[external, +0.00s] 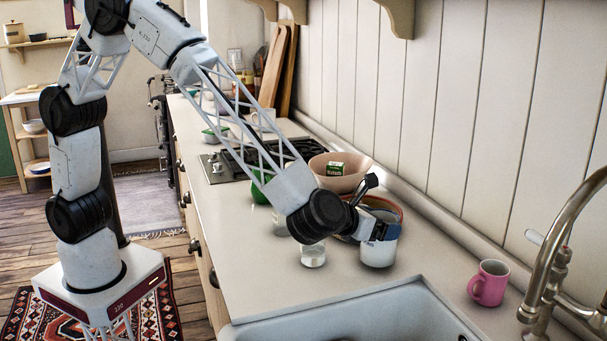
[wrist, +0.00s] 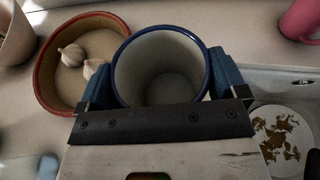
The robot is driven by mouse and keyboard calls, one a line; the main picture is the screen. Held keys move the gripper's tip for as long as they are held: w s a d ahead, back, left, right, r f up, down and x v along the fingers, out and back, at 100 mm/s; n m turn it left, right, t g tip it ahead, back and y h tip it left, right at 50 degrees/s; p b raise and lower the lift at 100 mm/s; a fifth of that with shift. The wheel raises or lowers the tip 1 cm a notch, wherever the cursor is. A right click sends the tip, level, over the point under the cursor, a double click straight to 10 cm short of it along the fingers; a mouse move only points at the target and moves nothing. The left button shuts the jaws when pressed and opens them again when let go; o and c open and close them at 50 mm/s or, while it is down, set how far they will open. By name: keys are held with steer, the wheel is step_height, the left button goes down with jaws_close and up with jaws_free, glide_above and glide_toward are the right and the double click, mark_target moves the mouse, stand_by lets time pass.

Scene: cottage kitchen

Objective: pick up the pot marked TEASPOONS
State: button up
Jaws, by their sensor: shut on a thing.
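A white pot (external: 378,254) with a blue rim is on or just above the counter near the sink, apparently upright. Its lettering cannot be read in either view. In the wrist view the same pot (wrist: 160,52) is seen from above and looks empty. My gripper (external: 380,231) is shut on the pot, with one blue finger on each side of it; in the wrist view the gripper (wrist: 160,84) spans it just below the rim. I cannot tell whether the pot's base touches the counter.
A terracotta dish (wrist: 50,92) holding garlic stands close beside the pot. A clear glass (external: 313,255) stands to its left, a wide bowl (external: 341,181) behind. The sink (external: 365,318) with a plate (wrist: 284,150) inside, tap (external: 550,265) and pink mug (external: 489,284) are at front right.

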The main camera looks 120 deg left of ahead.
step_height(320, 180, up, 9)
steer(key=shift+f, duration=0.15)
stand_by(0.4)
stand_by(0.5)
